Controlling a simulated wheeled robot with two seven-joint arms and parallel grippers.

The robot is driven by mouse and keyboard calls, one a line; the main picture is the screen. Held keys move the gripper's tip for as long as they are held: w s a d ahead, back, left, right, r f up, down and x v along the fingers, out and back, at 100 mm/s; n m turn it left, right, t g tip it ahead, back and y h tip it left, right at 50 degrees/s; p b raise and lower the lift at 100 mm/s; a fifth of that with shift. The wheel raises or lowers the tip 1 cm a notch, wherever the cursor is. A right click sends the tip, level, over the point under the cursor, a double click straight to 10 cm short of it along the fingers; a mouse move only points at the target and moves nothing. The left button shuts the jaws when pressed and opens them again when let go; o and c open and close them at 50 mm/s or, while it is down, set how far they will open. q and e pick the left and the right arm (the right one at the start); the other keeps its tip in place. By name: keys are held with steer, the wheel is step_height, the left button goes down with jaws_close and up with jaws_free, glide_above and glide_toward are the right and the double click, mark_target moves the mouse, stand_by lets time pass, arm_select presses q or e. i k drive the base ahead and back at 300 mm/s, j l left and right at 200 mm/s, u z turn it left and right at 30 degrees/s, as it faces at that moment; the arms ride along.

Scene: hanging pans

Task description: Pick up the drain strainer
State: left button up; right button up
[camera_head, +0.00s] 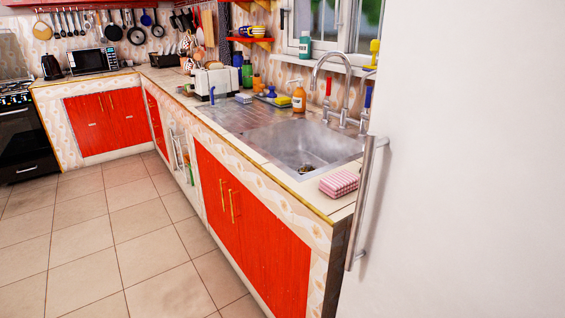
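The steel sink (322,142) is set in the counter on the right, below the window. At the bottom of its basin is a small dark and yellowish round spot at the drain (306,169), partly cut off by the basin's front rim. It is too small to tell whether this is the drain strainer or the bare drain hole. No other strainer is clear in view. Neither of my grippers shows in this view.
A white fridge door (470,160) with a long handle (362,205) fills the right side beside the sink. A folded pink cloth (339,183) lies at the counter's near corner. The tap (345,90) and soap bottle (299,98) stand behind the basin. The tiled floor (120,235) is clear.

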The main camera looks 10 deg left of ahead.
mark_target(308, 167)
steer(key=i+j+u, duration=0.15)
steer(key=i+j, duration=0.2)
steer(key=i+j+z, duration=0.25)
steer(key=j+z, duration=0.25)
steer(key=j, duration=0.15)
steer(key=i+j+z, duration=0.2)
steer(key=j+z, duration=0.3)
steer(key=j, duration=0.2)
steer(key=j+z, duration=0.5)
steer(key=j, duration=0.25)
steer(key=k+j+z, duration=0.15)
steer(key=j+z, duration=0.35)
steer(key=j, duration=0.25)
steer(key=k+j+z, duration=0.25)
steer(key=j+z, duration=0.25)
steer(key=j, duration=0.2)
